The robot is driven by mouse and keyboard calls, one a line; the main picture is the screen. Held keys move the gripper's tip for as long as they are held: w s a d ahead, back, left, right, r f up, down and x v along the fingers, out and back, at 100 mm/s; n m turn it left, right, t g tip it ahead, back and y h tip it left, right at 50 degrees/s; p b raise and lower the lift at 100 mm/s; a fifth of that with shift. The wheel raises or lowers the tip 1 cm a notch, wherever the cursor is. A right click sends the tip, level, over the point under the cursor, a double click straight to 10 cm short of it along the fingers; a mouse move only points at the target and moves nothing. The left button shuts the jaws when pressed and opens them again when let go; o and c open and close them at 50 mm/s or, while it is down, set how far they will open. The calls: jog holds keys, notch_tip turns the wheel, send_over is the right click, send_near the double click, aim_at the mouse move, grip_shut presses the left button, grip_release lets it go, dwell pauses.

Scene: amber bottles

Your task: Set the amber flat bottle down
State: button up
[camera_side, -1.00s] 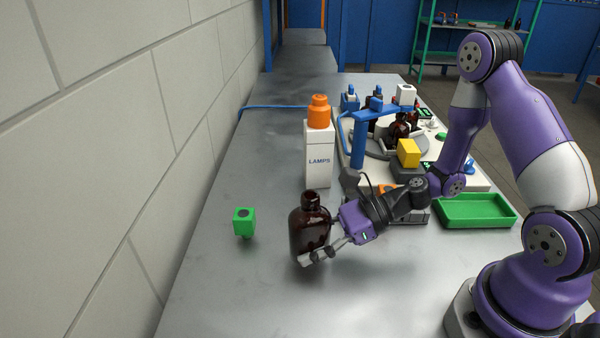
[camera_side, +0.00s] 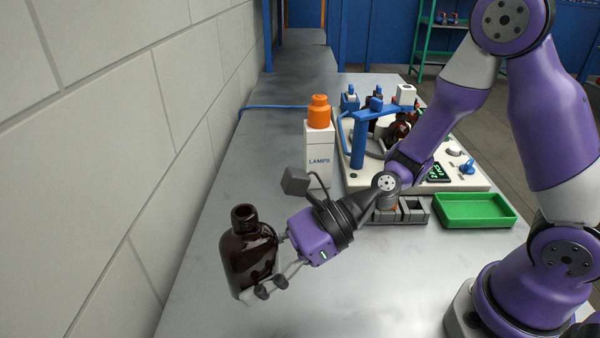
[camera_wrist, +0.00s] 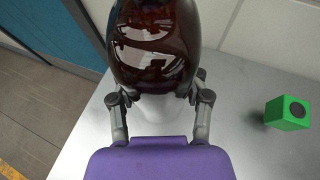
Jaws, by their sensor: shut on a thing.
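The amber flat bottle (camera_side: 246,248) is dark brown, glossy and open at the neck. It is upright or nearly so in the side view, at the left of the bench near the wall. My gripper (camera_side: 262,290) is shut on its lower body, one finger on each side. In the wrist view the bottle (camera_wrist: 155,45) fills the top middle, between the fingertips of my gripper (camera_wrist: 160,100). Its neck is out of that view. I cannot tell whether its base touches the metal bench (camera_side: 200,285).
A green cube (camera_wrist: 287,113) stands to the right in the wrist view; the bottle hides it in the side view. A white LAMPS box (camera_side: 318,160) with an orange top (camera_side: 319,110) stands behind. A green tray (camera_side: 475,210) is at the right. The front middle bench is clear.

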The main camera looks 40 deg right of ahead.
aim_at(257, 326)
jog(key=f, duration=0.1)
jog(key=a+f, duration=0.1)
jog(key=f, duration=0.1)
jog(key=shift+s+a+f, duration=0.2)
jog(key=shift+s+f, duration=0.1)
jog(key=shift+f, duration=2.3)
jog(key=shift+f, duration=0.1)
jog(key=o, duration=1.2)
